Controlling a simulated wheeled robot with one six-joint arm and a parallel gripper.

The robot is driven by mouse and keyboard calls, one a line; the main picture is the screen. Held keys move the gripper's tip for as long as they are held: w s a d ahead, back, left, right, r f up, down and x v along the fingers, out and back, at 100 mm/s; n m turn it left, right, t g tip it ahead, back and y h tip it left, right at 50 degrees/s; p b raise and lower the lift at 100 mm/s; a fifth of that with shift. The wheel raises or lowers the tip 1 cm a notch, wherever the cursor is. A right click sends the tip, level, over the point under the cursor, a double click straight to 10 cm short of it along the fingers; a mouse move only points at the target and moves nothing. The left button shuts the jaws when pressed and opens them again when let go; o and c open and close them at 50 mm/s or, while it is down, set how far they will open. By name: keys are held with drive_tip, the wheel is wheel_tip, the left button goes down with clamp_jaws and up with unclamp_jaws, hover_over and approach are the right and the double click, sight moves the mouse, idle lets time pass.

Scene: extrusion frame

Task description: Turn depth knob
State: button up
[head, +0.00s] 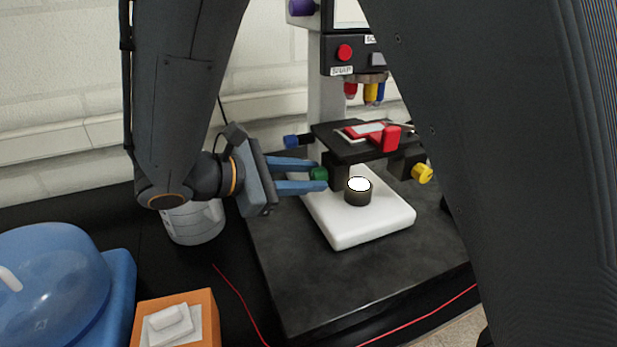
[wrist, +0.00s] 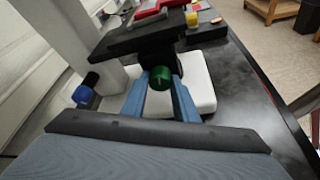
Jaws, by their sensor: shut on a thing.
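The microscope (head: 326,90) stands on a dark slab, with a white base (head: 345,225) and a black stage (head: 350,150). A green knob (head: 318,174) sits on its left side below the stage. My gripper (head: 322,179) reaches in from the left, its two blue fingers shut on the green knob. In the wrist view the green knob (wrist: 160,78) sits between the fingertips. A blue knob (head: 291,142) is farther back on the left, and it also shows in the wrist view (wrist: 83,94). A yellow knob (head: 423,173) is on the right. Which knob sets depth cannot be told.
A red clip (head: 391,137) lies on the stage, under the colored objectives (head: 370,92). A grey jug (head: 193,222) stands behind my gripper. A blue domed container (head: 50,290) and an orange box (head: 178,315) are at the lower left. The slab's front is clear.

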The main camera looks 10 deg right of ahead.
drive_tip(key=m+t+b, duration=0.1)
drive_tip(key=m+b, duration=0.1)
drive_tip(key=shift+f+m+t, duration=0.15)
drive_tip(key=shift+m+t, duration=0.15)
drive_tip(key=shift+s+m+t+b, duration=0.1)
drive_tip(key=shift+m+t+b, duration=0.3)
drive_tip(key=shift+m+b, duration=0.45)
drive_tip(key=o, duration=1.1)
drive_tip(key=shift+c, duration=0.2)
drive_tip(key=b+v, duration=0.2)
drive_tip(key=v, duration=0.5)
drive_tip(key=shift+s+a, duration=0.3)
